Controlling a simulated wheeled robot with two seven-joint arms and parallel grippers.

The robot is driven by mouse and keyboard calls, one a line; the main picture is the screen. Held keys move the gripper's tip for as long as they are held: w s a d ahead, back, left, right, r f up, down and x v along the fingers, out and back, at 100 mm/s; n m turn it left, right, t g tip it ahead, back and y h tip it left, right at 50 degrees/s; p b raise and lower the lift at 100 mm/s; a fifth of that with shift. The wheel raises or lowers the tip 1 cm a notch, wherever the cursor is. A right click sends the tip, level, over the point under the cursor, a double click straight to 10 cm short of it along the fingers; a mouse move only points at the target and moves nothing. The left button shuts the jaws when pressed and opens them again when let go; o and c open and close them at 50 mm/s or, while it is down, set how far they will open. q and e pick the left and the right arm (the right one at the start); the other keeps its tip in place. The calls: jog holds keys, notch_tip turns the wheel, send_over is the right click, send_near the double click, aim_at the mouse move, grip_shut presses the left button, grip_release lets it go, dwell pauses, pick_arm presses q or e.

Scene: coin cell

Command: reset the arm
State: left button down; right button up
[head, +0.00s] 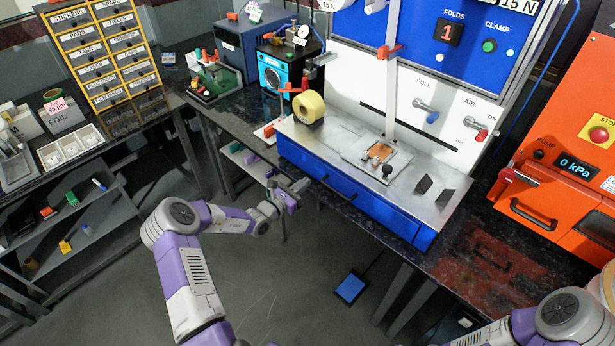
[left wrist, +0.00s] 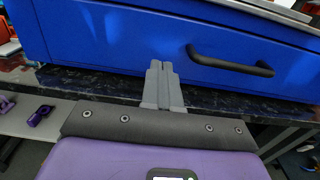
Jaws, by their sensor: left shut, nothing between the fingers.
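My left arm reaches in from the lower left in the head view. Its gripper (head: 301,186) is in front of the blue drawer base of the bench machine. In the left wrist view the two grey fingers (left wrist: 163,82) are pressed together with nothing between them. They point at the blue drawer front (left wrist: 110,35), left of its dark handle (left wrist: 230,62). I cannot tell whether the tips touch it. My right arm (head: 560,318) shows only in part at the lower right of the head view. Its gripper is out of view.
The machine's steel top (head: 330,140) carries a yellow tape roll (head: 308,106) and a small plate with orange pads (head: 379,154). An orange pump unit (head: 560,150) stands at the right. A shelf and labelled drawers (head: 105,45) are at the left.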

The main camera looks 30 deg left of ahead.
pick_arm(q)
jog(key=p+v, duration=0.1)
jog(key=v, duration=0.8)
jog(key=shift+s+f, duration=0.1)
jog(key=shift+s, duration=0.05)
